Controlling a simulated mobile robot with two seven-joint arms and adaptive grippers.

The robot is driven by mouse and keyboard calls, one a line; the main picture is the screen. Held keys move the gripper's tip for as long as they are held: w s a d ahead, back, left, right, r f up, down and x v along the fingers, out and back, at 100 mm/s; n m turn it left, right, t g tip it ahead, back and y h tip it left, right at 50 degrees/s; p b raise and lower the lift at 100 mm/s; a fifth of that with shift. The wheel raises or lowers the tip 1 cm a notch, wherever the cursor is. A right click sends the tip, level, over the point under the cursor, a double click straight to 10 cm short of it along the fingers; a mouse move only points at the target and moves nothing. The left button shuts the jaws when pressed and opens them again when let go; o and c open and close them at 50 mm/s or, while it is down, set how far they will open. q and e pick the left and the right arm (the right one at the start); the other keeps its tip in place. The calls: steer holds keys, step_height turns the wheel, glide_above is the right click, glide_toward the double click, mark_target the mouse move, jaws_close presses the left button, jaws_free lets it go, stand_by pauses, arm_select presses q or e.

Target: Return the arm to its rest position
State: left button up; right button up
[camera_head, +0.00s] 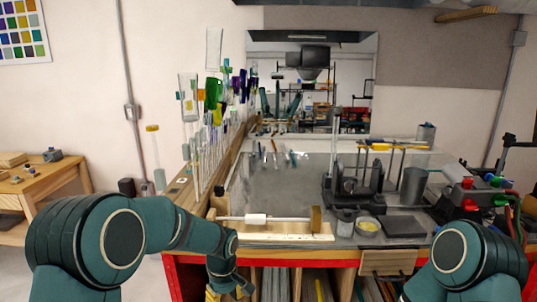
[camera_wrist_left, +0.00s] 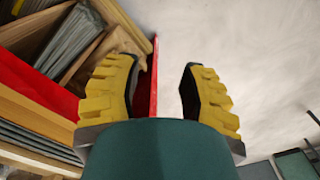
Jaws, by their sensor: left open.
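My left arm (camera_head: 165,222) comes in from the left and bends down in front of the bench's red front edge. The left gripper (camera_head: 222,293) is at the bottom of the head view, partly cut off by the frame. In the left wrist view its yellow ridged fingers (camera_wrist_left: 160,78) stand apart with nothing between them. They are beside the bench's red edge, with pale floor beyond. My right arm (camera_head: 465,262) shows at the lower right of the head view; its gripper is out of view.
A rod with a white sleeve (camera_head: 256,219) lies on a wooden holder (camera_head: 285,232) near the bench front. Black apparatus (camera_head: 352,180) stands right of centre. The middle of the metal bench top (camera_head: 283,182) is mostly clear.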

arm_select(q)
steer(key=s+f+m+h+b, duration=0.1)
steer(key=s+f+m, duration=0.1)
steer(key=s+f, duration=0.35)
steer(key=s+f+m+h, duration=0.2)
steer(key=s+f, duration=0.1)
steer(key=f, duration=0.5)
steer(key=s+f+m+t, duration=0.1)
steer(key=s+f, duration=0.2)
steer(key=s, duration=0.3)
steer(key=s+f+m+t+h+b, duration=0.1)
steer(key=s+f, duration=0.1)
steer(key=s, duration=0.4)
steer(key=shift+s+d+f+m, duration=0.2)
steer(key=shift+d+f+m, duration=0.2)
steer(key=shift+d, duration=0.05)
